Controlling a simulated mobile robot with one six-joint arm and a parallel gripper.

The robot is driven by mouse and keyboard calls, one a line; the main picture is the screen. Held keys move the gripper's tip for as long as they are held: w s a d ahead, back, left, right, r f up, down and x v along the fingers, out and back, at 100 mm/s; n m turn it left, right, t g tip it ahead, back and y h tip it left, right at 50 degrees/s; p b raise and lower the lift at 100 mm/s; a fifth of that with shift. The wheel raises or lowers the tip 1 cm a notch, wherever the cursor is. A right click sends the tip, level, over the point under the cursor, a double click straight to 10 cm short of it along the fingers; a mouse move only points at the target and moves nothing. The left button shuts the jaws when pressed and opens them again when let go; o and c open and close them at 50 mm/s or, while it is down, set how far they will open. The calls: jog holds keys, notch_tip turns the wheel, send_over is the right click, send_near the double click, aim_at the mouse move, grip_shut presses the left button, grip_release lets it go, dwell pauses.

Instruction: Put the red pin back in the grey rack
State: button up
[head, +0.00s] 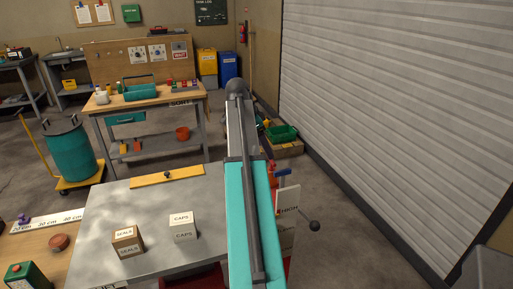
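I cannot make out the red pin or the grey rack for certain. A small red piece (272,167) shows just right of the long teal and grey structure, which looks like my own arm and hides part of the grey table (105,215). Small coloured items (182,84), some reddish, stand at the right of the back workbench, too small to identify. My gripper's fingers do not show in the head view.
A seals box (127,241) and a caps box (183,226) stand on the grey table, with a yellow bar (166,176) near its far edge. A teal drum (70,150) stands on a yellow trolley at left. A shutter wall (400,110) bounds the right.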

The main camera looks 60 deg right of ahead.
jog(key=shift+p+x, duration=1.25)
jog(key=shift+x, duration=5.15)
jog(key=shift+d, duration=0.1)
jog(key=c, duration=1.2)
